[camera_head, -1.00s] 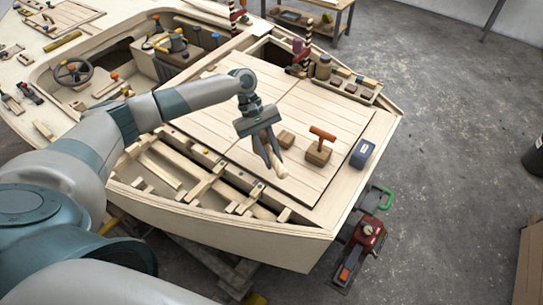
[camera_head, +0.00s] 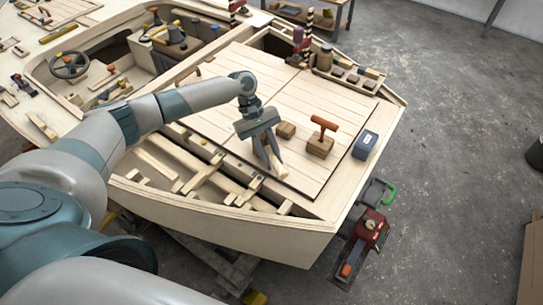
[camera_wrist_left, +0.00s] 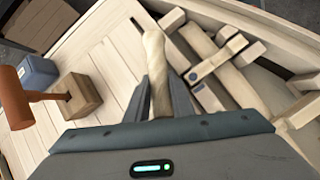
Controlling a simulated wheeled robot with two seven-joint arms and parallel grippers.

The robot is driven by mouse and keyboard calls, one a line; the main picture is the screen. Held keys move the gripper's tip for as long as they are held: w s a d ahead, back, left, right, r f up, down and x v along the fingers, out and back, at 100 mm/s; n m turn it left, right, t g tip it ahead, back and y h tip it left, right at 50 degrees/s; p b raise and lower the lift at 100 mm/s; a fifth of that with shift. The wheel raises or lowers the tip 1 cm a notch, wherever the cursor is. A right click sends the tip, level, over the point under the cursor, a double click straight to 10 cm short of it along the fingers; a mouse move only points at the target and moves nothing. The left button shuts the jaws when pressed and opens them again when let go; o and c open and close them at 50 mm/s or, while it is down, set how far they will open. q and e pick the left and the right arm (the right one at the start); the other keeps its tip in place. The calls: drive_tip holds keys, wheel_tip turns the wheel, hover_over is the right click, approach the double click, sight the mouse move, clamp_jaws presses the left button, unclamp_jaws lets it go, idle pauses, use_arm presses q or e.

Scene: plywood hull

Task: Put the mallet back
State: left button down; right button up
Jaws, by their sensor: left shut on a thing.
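My left gripper (camera_head: 270,168) is shut on a pale wooden handle, which I take to be the mallet (camera_wrist_left: 155,62). In the left wrist view the handle rises between the two dark fingers and ends in a rounded tip; the rest is hidden by the gripper. The gripper is over the near edge of the planked deck (camera_head: 315,95), beside the open frame bays. An orange cylinder on a thin post (camera_head: 323,123) stands on a wooden block (camera_head: 319,146) to its right. Whether the mallet touches the deck I cannot tell. My right gripper is not in view.
A small wooden block (camera_head: 286,130) and a blue box (camera_head: 365,145) sit on the deck. Open ribs (camera_head: 205,175) lie along the near side. A tray of jars and blocks (camera_head: 345,79) stands at the back. A red tool (camera_head: 371,226) is beside the hull.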

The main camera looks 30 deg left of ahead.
use_arm(q)
drive_tip(key=shift+f, duration=0.15)
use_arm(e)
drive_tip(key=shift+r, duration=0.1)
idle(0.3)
use_arm(q)
drive_tip(key=c, duration=1.5)
unclamp_jaws()
drive_tip(key=shift+o, duration=0.2)
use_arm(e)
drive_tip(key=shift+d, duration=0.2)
use_arm(q)
drive_tip(key=b+v, duration=0.2)
drive_tip(key=v, duration=1)
drive_tip(key=shift+b, duration=0.4)
drive_tip(key=v, duration=0.4)
drive_tip(key=shift+w+a+r+b, duration=0.1)
drive_tip(key=shift+a+r+b, duration=0.1)
drive_tip(key=shift+r+b, duration=0.15)
drive_tip(key=shift+a+r, duration=0.15)
drive_tip(key=shift+r, duration=0.05)
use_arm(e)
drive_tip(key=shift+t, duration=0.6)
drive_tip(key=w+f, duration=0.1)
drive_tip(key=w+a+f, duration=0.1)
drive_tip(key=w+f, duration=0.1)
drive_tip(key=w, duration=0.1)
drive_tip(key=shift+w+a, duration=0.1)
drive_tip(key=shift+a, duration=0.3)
